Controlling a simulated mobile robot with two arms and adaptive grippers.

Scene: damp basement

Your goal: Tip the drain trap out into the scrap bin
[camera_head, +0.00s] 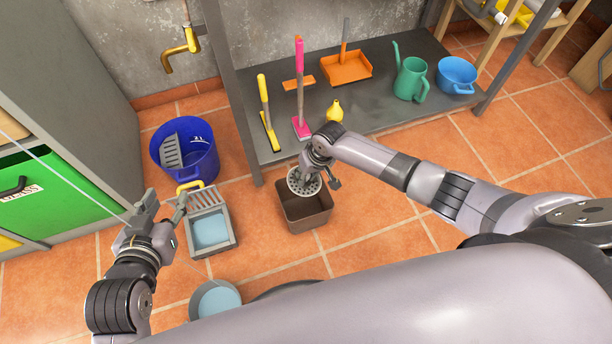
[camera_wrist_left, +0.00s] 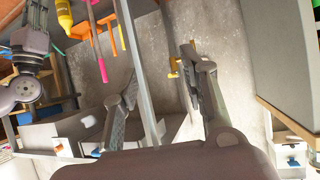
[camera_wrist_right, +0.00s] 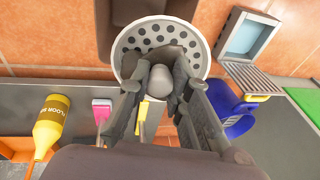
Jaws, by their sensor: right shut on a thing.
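The drain trap (camera_head: 304,183) is a pale round cup with a perforated face and a central knob. My right gripper (camera_head: 322,176) is shut on it and holds it over the scrap bin, a brown square bin (camera_head: 305,213) on the tiled floor. In the right wrist view the drain trap (camera_wrist_right: 198,52) sits between the fingers at its knob, with the brown bin (camera_wrist_right: 150,10) behind it.
A grey basin (camera_head: 232,238) with pale blue water and a slatted rack stands left of the bin. A blue bucket (camera_head: 170,165) is behind it. A grey low shelf (camera_head: 385,117) at the back carries brushes, a dustpan, a yellow bottle, a green watering can and a blue tub.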

